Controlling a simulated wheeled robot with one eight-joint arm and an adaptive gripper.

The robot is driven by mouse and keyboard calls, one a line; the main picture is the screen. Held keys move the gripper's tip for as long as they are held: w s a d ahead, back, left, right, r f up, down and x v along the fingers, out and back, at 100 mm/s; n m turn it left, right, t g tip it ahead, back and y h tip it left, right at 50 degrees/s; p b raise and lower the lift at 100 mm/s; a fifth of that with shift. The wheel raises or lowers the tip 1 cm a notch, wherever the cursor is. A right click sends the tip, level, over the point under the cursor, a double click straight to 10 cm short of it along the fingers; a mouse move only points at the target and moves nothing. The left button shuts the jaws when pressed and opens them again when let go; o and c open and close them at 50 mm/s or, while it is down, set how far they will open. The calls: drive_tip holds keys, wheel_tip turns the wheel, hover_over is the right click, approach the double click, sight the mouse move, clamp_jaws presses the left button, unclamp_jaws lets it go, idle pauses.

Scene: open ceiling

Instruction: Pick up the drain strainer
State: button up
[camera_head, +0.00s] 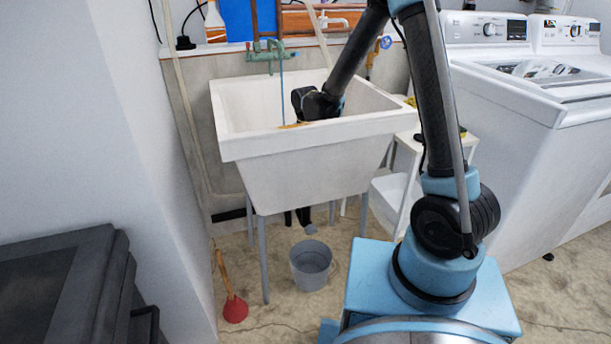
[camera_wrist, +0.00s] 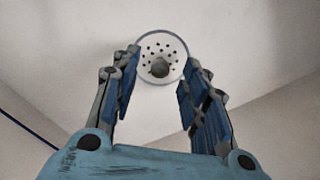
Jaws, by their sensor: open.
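The drain strainer (camera_wrist: 161,47) is a round, light grey disc with small dark holes and a dark grey knob in its middle. In the wrist view it lies on the white floor of the utility sink (camera_head: 300,157). My gripper (camera_wrist: 160,68) is open, its two blue-padded fingers on either side of the strainer in the picture. No contact between fingers and strainer is visible. In the head view my arm reaches down into the sink, and the sink's front wall hides the strainer and the fingers.
The sink walls surround my gripper. A green faucet (camera_head: 268,52) with a thin blue stream or hose stands at the back rim. A grey bucket (camera_head: 311,265) and red plunger (camera_head: 235,308) are on the floor below. White washing machines (camera_head: 540,90) stand at right.

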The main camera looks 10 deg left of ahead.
drive_tip(key=shift+f, duration=0.75)
clamp_jaws()
drive_tip(key=shift+r, duration=0.15)
